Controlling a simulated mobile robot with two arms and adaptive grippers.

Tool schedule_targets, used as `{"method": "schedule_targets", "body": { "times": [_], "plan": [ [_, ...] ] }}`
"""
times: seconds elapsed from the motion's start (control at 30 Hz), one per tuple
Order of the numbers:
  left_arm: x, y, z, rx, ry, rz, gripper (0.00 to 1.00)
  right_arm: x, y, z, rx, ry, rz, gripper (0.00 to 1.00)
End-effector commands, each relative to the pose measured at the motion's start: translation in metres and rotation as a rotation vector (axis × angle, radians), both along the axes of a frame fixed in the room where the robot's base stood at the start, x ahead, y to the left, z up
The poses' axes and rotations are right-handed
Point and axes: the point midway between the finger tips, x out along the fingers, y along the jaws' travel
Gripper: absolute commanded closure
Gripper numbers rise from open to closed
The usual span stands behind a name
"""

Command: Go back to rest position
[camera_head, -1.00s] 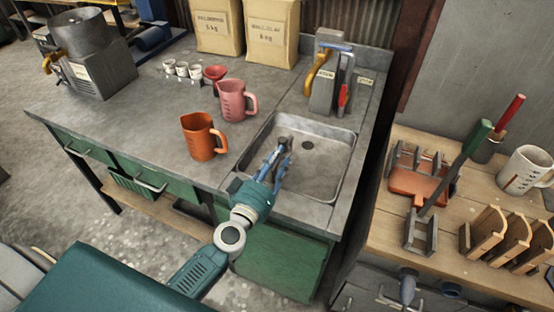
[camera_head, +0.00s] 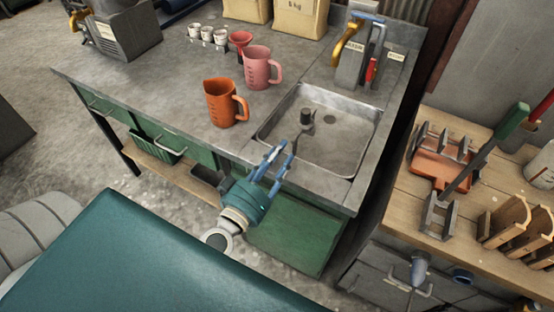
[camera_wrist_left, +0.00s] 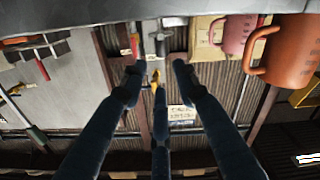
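My left gripper (camera_head: 275,163) is in front of the sink's near edge in the head view. Its blue fingers are spread apart with nothing between them. The same open fingers (camera_wrist_left: 158,78) show in the left wrist view. A small dark object (camera_head: 306,118) with a thin stem is in the sink basin (camera_head: 345,152), beyond the fingertips and apart from them. My right gripper is in neither view.
An orange jug (camera_head: 219,104) and a pink jug (camera_head: 256,67) stand on the grey counter left of the sink. A wooden bench (camera_head: 400,205) with racks is at the right. Open floor lies at the left.

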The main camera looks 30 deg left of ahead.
Motion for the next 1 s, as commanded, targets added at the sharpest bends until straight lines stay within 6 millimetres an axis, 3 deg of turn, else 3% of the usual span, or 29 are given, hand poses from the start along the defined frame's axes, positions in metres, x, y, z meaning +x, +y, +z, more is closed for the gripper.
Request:
{"method": "schedule_targets", "body": {
  "times": [0.2, 0.73, 0.87, 1.0],
  "plan": [
    [-0.011, 0.0, 0.001, -0.001, -0.001, 0.0, 0.7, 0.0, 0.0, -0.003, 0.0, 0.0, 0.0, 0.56],
    [-0.011, -0.005, 0.003, 0.003, -0.003, -0.019, 0.7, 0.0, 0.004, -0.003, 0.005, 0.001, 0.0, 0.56],
    [-0.014, -0.044, 0.012, 0.032, -0.003, -0.154, 0.7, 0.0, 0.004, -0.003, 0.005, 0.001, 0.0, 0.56],
    [-0.035, -0.112, 0.008, 0.13, 0.067, -0.408, 0.7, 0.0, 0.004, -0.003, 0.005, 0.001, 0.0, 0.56]
  ]
}}
